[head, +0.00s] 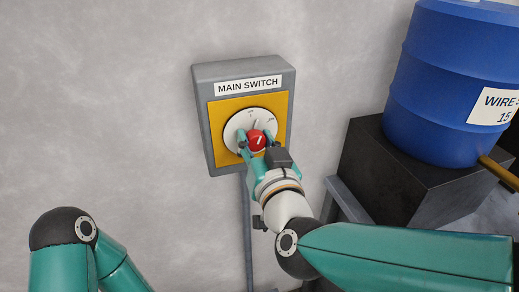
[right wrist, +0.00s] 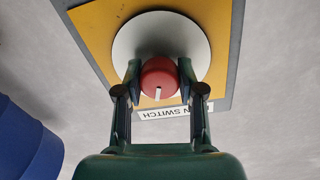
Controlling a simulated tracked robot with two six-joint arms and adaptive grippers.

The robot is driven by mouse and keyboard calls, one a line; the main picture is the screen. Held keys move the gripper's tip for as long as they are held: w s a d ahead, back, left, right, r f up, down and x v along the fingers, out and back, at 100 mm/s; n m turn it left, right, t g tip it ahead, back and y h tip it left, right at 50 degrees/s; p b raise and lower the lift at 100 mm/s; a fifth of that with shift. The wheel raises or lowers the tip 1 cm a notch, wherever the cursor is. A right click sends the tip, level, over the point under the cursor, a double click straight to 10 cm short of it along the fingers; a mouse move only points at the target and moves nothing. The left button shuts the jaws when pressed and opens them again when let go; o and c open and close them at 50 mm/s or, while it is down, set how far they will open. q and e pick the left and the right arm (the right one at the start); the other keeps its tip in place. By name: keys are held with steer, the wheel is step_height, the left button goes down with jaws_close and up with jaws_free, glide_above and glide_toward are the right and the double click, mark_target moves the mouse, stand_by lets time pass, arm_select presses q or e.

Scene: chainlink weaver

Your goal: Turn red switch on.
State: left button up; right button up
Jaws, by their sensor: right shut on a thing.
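The red switch knob (head: 257,140) sits on a round white dial (head: 235,124) on a yellow plate of a grey wall box labelled MAIN SWITCH (head: 248,85). A white mark on the knob tilts slightly to the right of upright in the head view. My right gripper (head: 256,143) is shut on the knob, one finger on each side. In the right wrist view, the knob (right wrist: 159,78) sits between the two fingertips. My left arm shows at the lower left of the head view, but its gripper is out of view.
A blue drum (head: 440,90) with a WIRE label stands on a dark block (head: 375,170) at the right. A grey conduit (head: 247,225) runs down the wall below the box. The wall left of the box is bare.

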steer(key=m+b, duration=0.3)
steer(key=m, duration=0.1)
steer(key=shift+d+f, duration=0.1)
steer(key=shift+m+b, duration=0.8)
steer(key=shift+m, duration=1)
steer(key=o, duration=1.2)
steer(key=shift+w+d, duration=0.1)
steer(key=shift+c, duration=0.2)
steer(key=shift+s, duration=0.6)
steer(key=v, duration=1.1)
steer(key=shift+r, duration=0.2)
steer(key=shift+w+d, duration=0.15)
